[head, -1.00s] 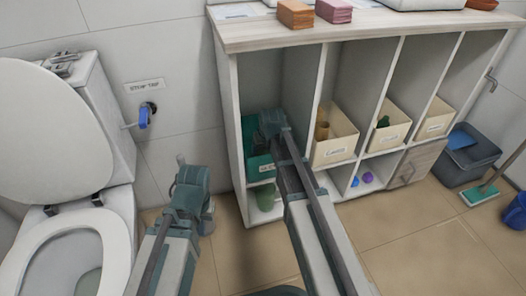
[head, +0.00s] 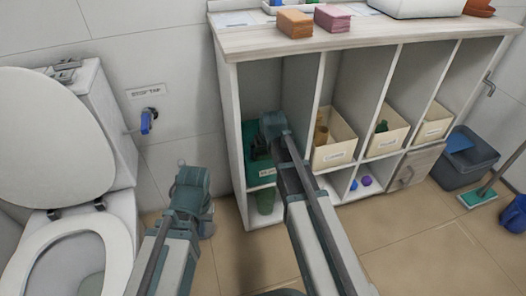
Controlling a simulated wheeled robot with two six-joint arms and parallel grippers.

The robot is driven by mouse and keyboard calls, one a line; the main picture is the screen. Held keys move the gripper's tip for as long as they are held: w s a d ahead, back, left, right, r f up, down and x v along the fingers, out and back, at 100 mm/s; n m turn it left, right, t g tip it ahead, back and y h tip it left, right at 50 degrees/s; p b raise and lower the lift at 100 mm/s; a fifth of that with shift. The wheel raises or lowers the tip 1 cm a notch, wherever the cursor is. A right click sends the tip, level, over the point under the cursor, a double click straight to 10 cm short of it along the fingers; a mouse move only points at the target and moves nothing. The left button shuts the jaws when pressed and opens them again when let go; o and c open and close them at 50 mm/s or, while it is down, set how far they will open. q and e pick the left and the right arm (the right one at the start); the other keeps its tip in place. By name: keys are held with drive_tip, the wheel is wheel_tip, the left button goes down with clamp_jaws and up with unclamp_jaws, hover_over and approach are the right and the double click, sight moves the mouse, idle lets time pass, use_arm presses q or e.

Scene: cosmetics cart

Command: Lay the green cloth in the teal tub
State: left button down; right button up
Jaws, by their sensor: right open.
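The teal tub (head: 262,176) stands in the upper left compartment of the shelf unit, with a label on its front. My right gripper (head: 266,138) is open at the tub's mouth and hides part of it. A dark green patch shows beside its fingers; I cannot tell if it is cloth. A green item (head: 265,201) is in the compartment below the tub; I cannot tell if it is the green cloth. My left gripper (head: 192,174) is left of the shelf unit, in front of the wall, apart from the tub. Its jaws are not clear.
Cream bins (head: 333,155) with labels fill the other upper compartments. Orange (head: 294,24) and pink (head: 332,18) stacks lie on the shelf top. A toilet (head: 60,240) stands at left. A grey bucket (head: 470,165) and a mop (head: 478,196) are at right. The middle floor is clear.

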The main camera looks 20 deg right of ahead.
drive_tip(key=p+v, duration=0.8)
drive_tip(key=v, duration=0.2)
